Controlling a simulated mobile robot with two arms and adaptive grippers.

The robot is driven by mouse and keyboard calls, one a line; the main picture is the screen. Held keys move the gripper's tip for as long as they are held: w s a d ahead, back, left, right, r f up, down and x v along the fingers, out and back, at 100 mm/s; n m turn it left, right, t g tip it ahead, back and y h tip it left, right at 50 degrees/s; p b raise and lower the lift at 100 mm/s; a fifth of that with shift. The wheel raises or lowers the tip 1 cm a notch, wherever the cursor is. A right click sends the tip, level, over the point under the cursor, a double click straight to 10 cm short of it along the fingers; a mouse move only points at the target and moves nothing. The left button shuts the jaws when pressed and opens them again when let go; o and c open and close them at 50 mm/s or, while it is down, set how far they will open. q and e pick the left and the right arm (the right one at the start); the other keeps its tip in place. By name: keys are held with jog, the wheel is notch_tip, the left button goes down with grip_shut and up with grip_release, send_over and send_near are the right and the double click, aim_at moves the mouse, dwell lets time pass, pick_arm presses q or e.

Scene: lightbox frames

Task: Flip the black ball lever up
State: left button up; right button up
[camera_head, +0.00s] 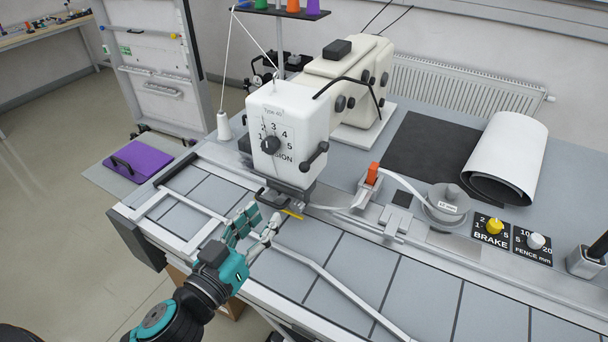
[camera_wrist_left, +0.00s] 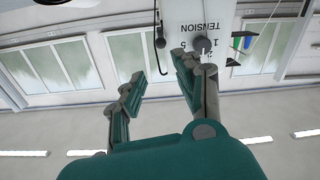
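The black ball lever (camera_head: 315,156) is on the right side of the white sewing machine head (camera_head: 290,125). Its ball end is up and to the right of its lower pivot. The wrist view is upside down and shows a black ball on a rod (camera_wrist_left: 160,42) beyond the fingertips. My left gripper (camera_head: 262,217), teal and grey, is below and left of the lever, over the front of the table. It is apart from the lever. In the wrist view its fingers (camera_wrist_left: 158,68) are spread with nothing between them. My right gripper is not in view.
A numbered tension dial (camera_head: 270,145) is on the head's front. An orange-topped clamp (camera_head: 372,173), a white roll (camera_head: 508,158) and brake and fence knobs (camera_head: 494,226) are to the right. A thin yellow piece (camera_head: 292,214) lies near the fingers. The front table panels (camera_head: 365,265) are mostly clear.

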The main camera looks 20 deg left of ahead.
pick_arm(q)
jog(key=b, duration=0.3)
send_near(302, 171)
jog(key=w+b, duration=0.1)
jog(key=w, duration=0.2)
jog(key=w+d+b, duration=0.1)
jog(key=w, duration=0.2)
jog(key=w+b, duration=0.2)
jog(key=w, duration=0.1)
jog(key=shift+d+r, duration=0.15)
jog(key=shift+d, duration=0.15)
jog(key=shift+w+d, duration=0.1)
jog(key=shift+w, duration=0.4)
grip_shut()
